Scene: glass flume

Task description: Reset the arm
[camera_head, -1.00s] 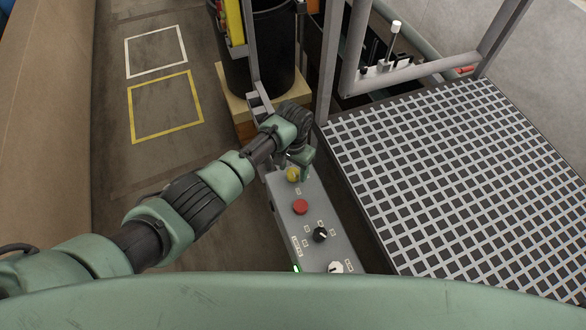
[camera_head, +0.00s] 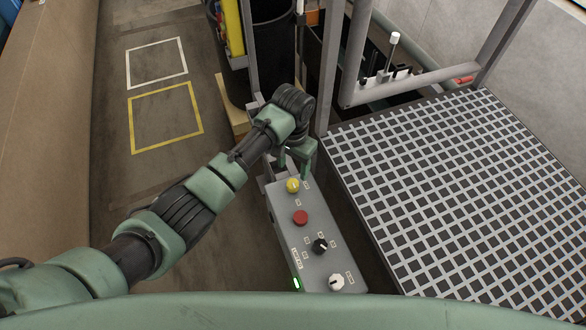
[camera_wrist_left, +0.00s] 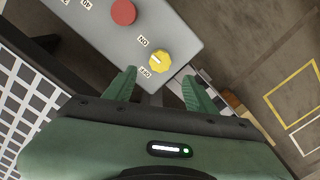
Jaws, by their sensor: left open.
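My left arm reaches in from the left in the head view. My left gripper (camera_head: 296,160) hangs over the far end of a grey control box. In the left wrist view its two green fingers (camera_wrist_left: 151,92) are apart with nothing between them. A yellow knob (camera_wrist_left: 160,60) lies just beyond the fingertips, apart from them; it also shows in the head view (camera_head: 292,185). My right gripper is in neither view.
The grey control box (camera_head: 285,220) also carries a red button (camera_head: 300,217), a black knob (camera_head: 319,245) and a white knob (camera_head: 336,282). A metal grating (camera_head: 460,180) lies to its right. A grey post (camera_head: 330,65) and a black bin (camera_head: 262,50) stand beyond. Floor at left is clear.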

